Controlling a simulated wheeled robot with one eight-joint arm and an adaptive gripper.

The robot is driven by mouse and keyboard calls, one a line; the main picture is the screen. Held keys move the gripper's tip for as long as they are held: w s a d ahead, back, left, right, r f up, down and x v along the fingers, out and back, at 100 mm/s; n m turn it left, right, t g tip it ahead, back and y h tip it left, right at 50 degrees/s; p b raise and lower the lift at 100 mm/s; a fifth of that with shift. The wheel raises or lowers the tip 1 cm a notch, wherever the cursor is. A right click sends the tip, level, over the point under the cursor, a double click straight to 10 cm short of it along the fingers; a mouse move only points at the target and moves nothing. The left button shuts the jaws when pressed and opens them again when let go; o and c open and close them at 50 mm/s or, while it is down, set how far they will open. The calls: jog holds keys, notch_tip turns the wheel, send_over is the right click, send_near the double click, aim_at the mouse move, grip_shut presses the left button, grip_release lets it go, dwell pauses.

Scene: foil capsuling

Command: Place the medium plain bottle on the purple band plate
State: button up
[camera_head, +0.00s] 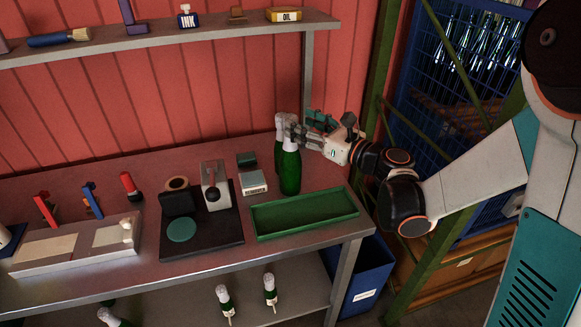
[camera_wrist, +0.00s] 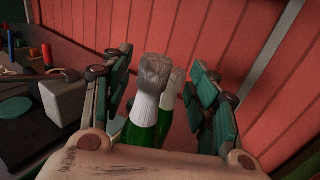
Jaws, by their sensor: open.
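Two green bottles with white-grey necks stand close together at the back right of the bench: a nearer bottle (camera_head: 290,172) and a farther bottle (camera_head: 279,138) partly behind it. I cannot tell which is the medium plain one. My gripper (camera_head: 298,133) is at neck height beside them. In the wrist view the fingers of my gripper (camera_wrist: 163,75) are spread wide, with the near bottle's pale top (camera_wrist: 151,85) and the other bottle's neck (camera_wrist: 174,90) showing between them. I cannot make out a purple band plate in either view.
An empty green tray (camera_head: 305,227) lies at the bench's right front. Left of it are a labelled box (camera_head: 254,182), a dark machine base (camera_head: 232,230) with a green disc (camera_head: 181,230), and a grey block (camera_head: 75,257) with pale pads.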

aim_at(290, 116)
jog(key=b+x, duration=0.1)
jog(key=x, duration=0.3)
jog(key=shift+a, duration=0.35)
grip_shut()
